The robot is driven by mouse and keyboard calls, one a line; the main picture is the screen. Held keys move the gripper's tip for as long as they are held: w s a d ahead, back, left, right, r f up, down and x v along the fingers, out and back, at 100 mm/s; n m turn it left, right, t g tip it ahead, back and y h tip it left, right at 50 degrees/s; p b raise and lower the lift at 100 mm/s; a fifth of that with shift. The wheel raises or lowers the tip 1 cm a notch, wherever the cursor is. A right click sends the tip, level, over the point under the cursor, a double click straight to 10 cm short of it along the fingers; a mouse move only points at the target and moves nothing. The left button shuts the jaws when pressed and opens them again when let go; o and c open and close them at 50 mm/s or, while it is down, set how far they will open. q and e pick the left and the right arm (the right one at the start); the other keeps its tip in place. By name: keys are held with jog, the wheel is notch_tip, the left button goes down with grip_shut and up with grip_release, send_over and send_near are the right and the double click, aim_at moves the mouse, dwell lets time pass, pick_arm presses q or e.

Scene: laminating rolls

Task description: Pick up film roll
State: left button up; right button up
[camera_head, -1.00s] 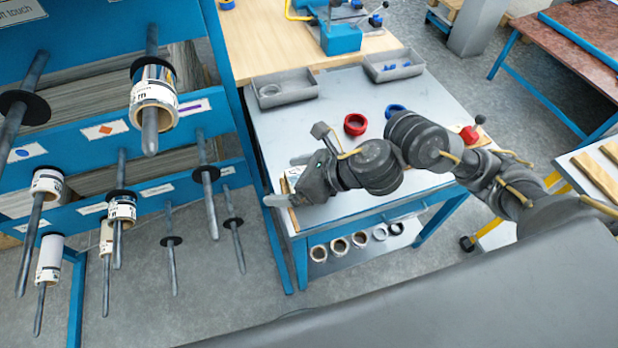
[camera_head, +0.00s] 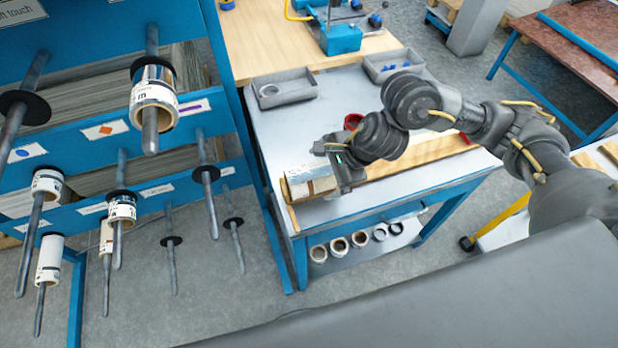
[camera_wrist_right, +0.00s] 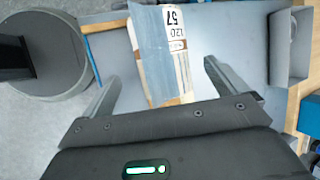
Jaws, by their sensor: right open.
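Film rolls sit on the pegs of the blue rack at the left of the head view. A large one (camera_head: 154,96) is on an upper peg, and smaller ones are below, including a white roll (camera_head: 48,260) and a silver-banded roll (camera_head: 122,208). My right gripper (camera_head: 326,168) is over the metal table, open, beside a pale labelled block (camera_head: 308,182). In the right wrist view, the block (camera_wrist_right: 160,50) lies ahead between the two spread fingers of the gripper (camera_wrist_right: 160,72); I cannot tell if they touch it. My left gripper is out of view.
The metal table (camera_head: 275,130) holds two grey trays (camera_head: 285,88) (camera_head: 394,65) and a red ring (camera_head: 353,121). A wooden strip (camera_head: 400,165) lies along its front. Several rolls (camera_head: 338,246) stand on the lower shelf. Bare pegs (camera_head: 235,240) jut from the rack.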

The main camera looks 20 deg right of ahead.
aim_at(312, 171)
jog(key=shift+p+x, duration=0.5)
jog(key=shift+x, duration=2.3)
jog(key=shift+w+d, duration=0.1)
jog(key=c, duration=1.2)
jog(key=shift+c, duration=0.2)
jog(key=shift+r, duration=0.15)
jog(key=shift+r, duration=0.5)
notch_tip(312, 171, up, 2)
jog(key=shift+r+b, duration=0.1)
jog(key=shift+b, duration=0.4)
jog(key=s+d+r+p, duration=0.3)
jog(key=s+r+p, duration=0.1)
jog(key=s+p, duration=0.2)
jog(key=s+d+r+p, duration=0.2)
jog(key=s+r+p, duration=0.3)
jog(key=s, duration=0.1)
jog(key=shift+s+d+r+p, duration=0.35)
jog(key=shift+s, duration=0.05)
